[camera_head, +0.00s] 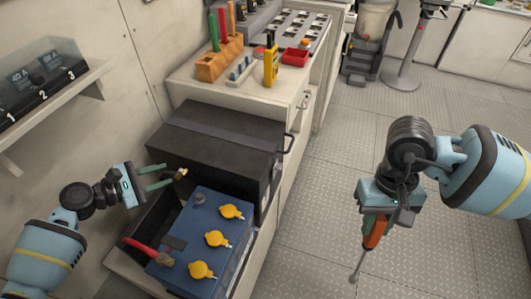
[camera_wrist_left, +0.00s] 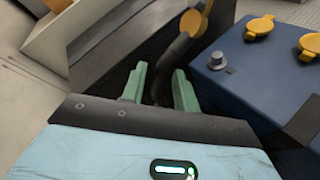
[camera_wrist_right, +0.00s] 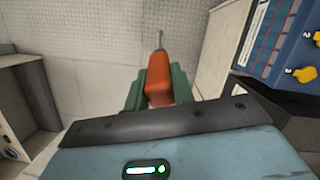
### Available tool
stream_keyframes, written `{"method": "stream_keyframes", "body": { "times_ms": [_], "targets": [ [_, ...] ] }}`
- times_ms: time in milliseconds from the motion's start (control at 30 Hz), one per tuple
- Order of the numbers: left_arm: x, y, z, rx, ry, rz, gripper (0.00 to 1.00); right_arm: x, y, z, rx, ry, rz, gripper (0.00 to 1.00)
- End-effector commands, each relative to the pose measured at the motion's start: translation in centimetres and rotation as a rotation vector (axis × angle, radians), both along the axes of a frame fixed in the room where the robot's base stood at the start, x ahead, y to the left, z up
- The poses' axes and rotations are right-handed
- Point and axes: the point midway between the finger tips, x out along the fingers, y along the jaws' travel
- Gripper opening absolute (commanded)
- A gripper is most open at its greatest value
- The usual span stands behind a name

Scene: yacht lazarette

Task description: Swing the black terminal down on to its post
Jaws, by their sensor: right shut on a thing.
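The black terminal (camera_head: 181,174), with a brass-coloured end, stands up beside the blue battery (camera_head: 215,220). In the left wrist view the terminal (camera_wrist_left: 197,20) tops a black cable (camera_wrist_left: 172,56) rising beyond and between my fingertips. My right gripper (camera_head: 376,212) is shut on an orange-handled screwdriver (camera_wrist_right: 159,78), shaft pointing down over the floor.
A red terminal cover and cable (camera_head: 147,250) lie at the battery's front left. Yellow caps (camera_head: 231,211) stand on its top.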

Motion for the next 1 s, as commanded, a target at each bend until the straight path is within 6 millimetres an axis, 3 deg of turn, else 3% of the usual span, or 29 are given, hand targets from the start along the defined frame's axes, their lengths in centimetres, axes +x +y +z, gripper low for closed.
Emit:
{"method": "stream_keyframes", "body": {
  "times_ms": [467, 700, 1000],
  "targets": [
    [0.96, -1.06, -0.53, 0.001, 0.0, 0.0, 0.3, 0.02, 0.01, 0.03, 0.0, -0.001, 0.0, 0.0],
    [0.95, -1.04, -0.51, 0.001, 0.0, 0.0, 0.01, 0.02, 0.01, 0.03, 0.0, 0.0, 0.0, 0.0],
    [0.94, -1.04, -0.5, 0.001, 0.0, 0.0, 0.0, 0.01, 0.01, 0.06, 0.0, -0.001, 0.0, 0.0]
  ]
}}
